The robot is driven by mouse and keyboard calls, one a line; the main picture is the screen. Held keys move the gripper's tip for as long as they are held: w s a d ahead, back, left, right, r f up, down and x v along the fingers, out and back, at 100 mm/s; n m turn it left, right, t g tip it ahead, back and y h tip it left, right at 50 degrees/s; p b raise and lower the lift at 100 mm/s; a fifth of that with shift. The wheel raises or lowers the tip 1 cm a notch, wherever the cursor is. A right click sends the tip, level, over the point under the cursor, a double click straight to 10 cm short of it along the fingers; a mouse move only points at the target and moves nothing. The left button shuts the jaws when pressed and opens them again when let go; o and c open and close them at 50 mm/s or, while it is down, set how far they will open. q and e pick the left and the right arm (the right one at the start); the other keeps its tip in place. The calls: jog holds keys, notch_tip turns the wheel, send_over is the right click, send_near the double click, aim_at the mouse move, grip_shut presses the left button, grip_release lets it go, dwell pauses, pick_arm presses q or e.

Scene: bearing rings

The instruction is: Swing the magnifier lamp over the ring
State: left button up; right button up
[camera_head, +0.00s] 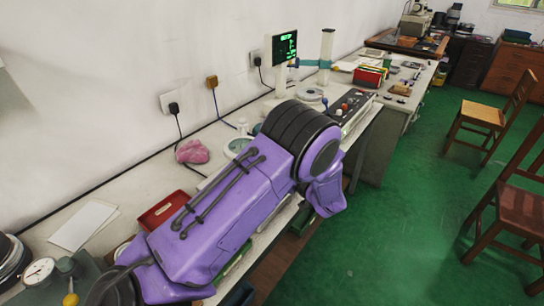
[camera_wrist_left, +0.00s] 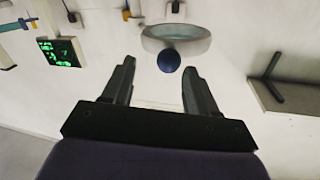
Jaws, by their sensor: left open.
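The magnifier lamp's round head (camera_wrist_left: 176,38), with a pale rim and bluish glass, is beyond my left gripper (camera_wrist_left: 158,65) in the left wrist view. A dark blue ball knob (camera_wrist_left: 168,60) at the head's near edge appears between the open fingertips, not gripped. In the head view a white-rimmed round glass (camera_head: 238,146), apparently the same lamp head, shows partly behind my purple arm. That arm hides the left gripper there. I cannot pick out the bearing ring for certain. My right gripper is in neither view.
A screen with green readout (camera_head: 284,46) stands at the bench's back, near a white post (camera_head: 326,56). A control box (camera_head: 350,108), a pink cloth (camera_head: 192,152) and a red tray (camera_head: 163,210) are on the bench. Chairs stand on the green floor (camera_head: 400,220) at right.

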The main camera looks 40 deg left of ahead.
pick_arm(q)
jog(key=d+b, duration=0.1)
jog(key=d, duration=0.6)
jog(key=shift+s+d, duration=0.2)
